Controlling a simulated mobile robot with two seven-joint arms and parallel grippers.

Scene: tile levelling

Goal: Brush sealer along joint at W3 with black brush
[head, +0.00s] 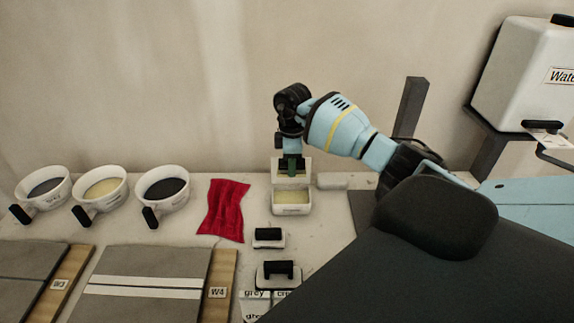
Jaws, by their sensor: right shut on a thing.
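My right gripper (291,157) points down at the middle of the bench, over the back of a white tub (292,210) with pale yellow contents. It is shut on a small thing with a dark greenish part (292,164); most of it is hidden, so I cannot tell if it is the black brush. The W3 label (59,285) is on a wooden strip at the left, beside a grey tile slab (30,262) crossed by a dark joint line (28,279). The slab is cut off by the picture edge. My left gripper is not in view.
Several white bowls (100,188) with black handles stand at the back left. A red cloth (224,210) lies beside them. The W4 slab (145,262) has white strips. Black-handled blocks (268,238) sit in front of the tub. A water tank (530,75) is at right.

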